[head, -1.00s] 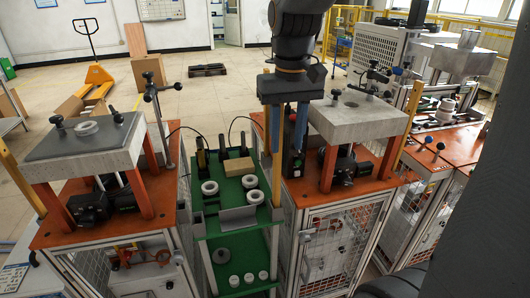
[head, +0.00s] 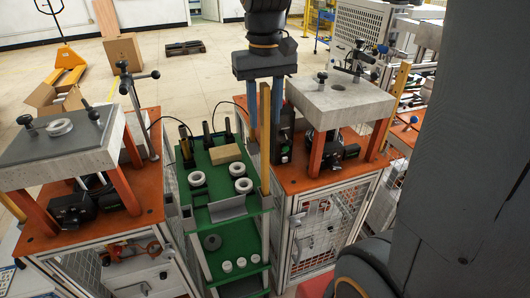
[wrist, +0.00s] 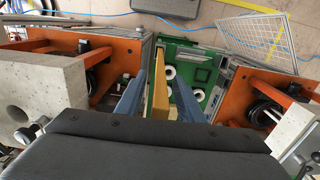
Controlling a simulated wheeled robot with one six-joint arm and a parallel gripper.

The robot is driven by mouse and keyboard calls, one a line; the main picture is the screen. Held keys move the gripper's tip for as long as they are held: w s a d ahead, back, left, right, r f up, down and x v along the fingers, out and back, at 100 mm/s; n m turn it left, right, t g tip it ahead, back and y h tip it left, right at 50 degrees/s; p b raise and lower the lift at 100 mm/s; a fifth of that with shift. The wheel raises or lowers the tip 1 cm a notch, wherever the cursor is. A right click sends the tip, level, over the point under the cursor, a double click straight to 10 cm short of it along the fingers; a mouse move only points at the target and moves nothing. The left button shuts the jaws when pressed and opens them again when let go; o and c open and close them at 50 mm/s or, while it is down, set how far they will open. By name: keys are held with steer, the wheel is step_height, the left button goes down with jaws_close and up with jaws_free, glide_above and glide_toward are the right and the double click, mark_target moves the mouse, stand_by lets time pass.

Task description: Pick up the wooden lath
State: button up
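The wooden lath (head: 264,140) is a tall, narrow yellow-brown strip standing upright at the right side of the green rack. My gripper (head: 264,125) points down, with one blue finger on each side of the lath's upper part. In the wrist view the lath (wrist: 158,92) shows between the two fingers, nearer the left one, with a clear gap towards the right finger. The gripper (wrist: 158,100) is open and not closed on the lath. Whether the left finger touches it I cannot tell.
The green rack (head: 239,226) holds white rings, a small wooden block (head: 225,153) and black-handled tools. Orange-topped stations with concrete slabs flank it, the left slab (head: 65,140) and the right slab (head: 340,101) close by. Open floor lies behind.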

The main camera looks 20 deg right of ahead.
mark_target(265, 84)
steer(key=shift+f, duration=0.25)
jaws_close()
step_height(265, 84, up, 10)
steer(key=shift+f+b, duration=0.2)
steer(key=shift+b, duration=0.75)
step_height(265, 84, up, 8)
steer(key=p, duration=0.7)
